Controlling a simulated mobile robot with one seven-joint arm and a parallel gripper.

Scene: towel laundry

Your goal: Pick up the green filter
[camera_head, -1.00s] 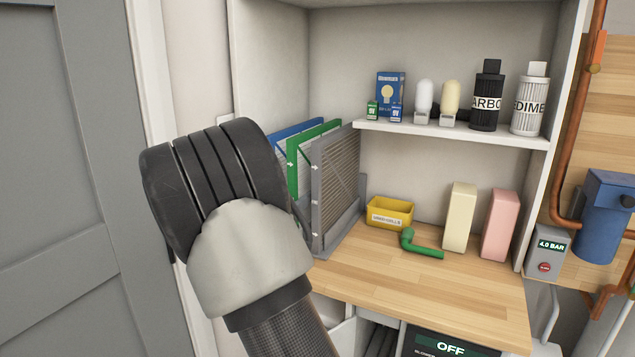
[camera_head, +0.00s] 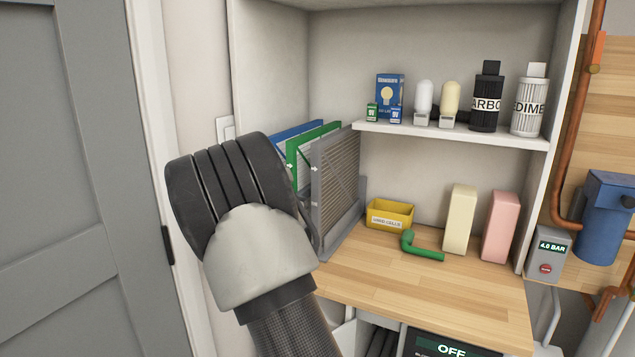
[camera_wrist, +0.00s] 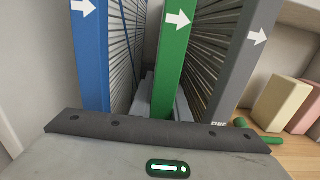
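The green filter (camera_head: 305,150) is a tall panel with a green frame, standing upright between the blue filter (camera_head: 290,134) and the grey filter (camera_head: 336,180) at the left of the shelf unit. In the wrist view, the green filter (camera_wrist: 174,60) rises just ahead of the middle of my gripper (camera_wrist: 160,128), with a white arrow on its edge. The blue filter (camera_wrist: 88,55) is left of it and the grey filter (camera_wrist: 238,60) right. My wrist hides the gripper in the head view. The fingers cannot be made out clearly, nor whether they touch the filter.
A yellow bin (camera_head: 390,214), a green elbow pipe (camera_head: 422,248), a cream block (camera_head: 460,218) and a pink block (camera_head: 501,227) stand right of the filters on the wooden counter (camera_head: 430,300). A shelf (camera_head: 450,134) above holds bulbs and cartridges. The counter front is clear.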

